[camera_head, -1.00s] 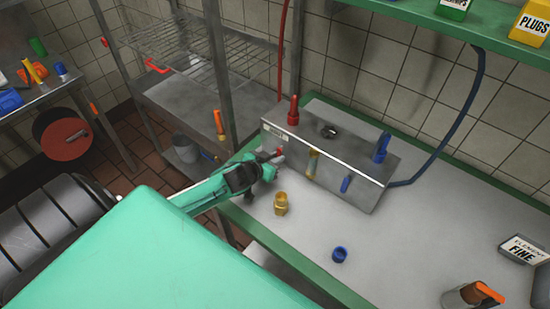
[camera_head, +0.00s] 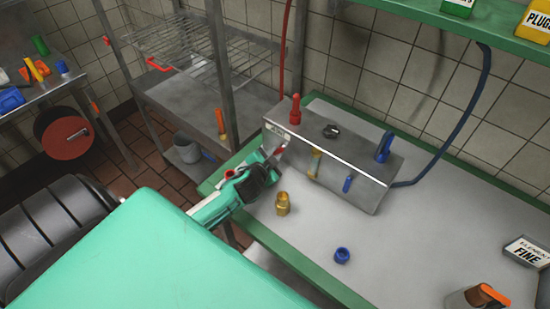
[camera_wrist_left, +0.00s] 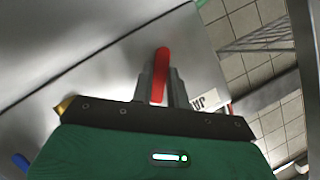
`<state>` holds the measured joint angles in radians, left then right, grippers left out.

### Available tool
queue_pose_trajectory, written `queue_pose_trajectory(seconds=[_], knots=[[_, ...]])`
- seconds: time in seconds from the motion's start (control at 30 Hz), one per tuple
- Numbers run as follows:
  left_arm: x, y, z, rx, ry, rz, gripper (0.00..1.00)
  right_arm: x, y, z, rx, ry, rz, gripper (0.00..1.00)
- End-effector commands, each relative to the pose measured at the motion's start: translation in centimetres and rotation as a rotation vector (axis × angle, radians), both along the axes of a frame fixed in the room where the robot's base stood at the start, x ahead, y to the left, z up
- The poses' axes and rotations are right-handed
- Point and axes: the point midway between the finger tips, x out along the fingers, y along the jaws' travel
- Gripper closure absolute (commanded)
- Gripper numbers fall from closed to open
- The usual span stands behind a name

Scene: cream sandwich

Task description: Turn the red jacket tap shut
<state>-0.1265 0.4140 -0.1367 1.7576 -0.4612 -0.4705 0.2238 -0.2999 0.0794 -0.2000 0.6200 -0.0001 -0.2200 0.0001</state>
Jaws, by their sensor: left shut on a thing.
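The red jacket tap is a slim red lever on the left end of the steel box's front face. It shows clearly in the left wrist view (camera_wrist_left: 162,66), standing between the two grey fingers. My left gripper (camera_head: 275,158) is shut on this red lever. In the head view the gripper and wrist hide most of the lever. My right gripper is not in view.
A red fitting (camera_head: 295,109) and a blue fitting (camera_head: 384,147) stand on the box top. A wire rack (camera_head: 205,55) stands behind left.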

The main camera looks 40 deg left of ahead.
Motion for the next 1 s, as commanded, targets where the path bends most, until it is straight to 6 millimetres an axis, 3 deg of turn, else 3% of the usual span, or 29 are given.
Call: queue_pose_trajectory(seconds=[0.6,1.0], knots=[[0.1,0.6,0.4,0.577,-0.047,0.0,1.0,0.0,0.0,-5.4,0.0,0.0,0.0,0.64],[0.1,0.7,1.1,0.846,-0.067,-0.002,1.0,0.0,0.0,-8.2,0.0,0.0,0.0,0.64]])
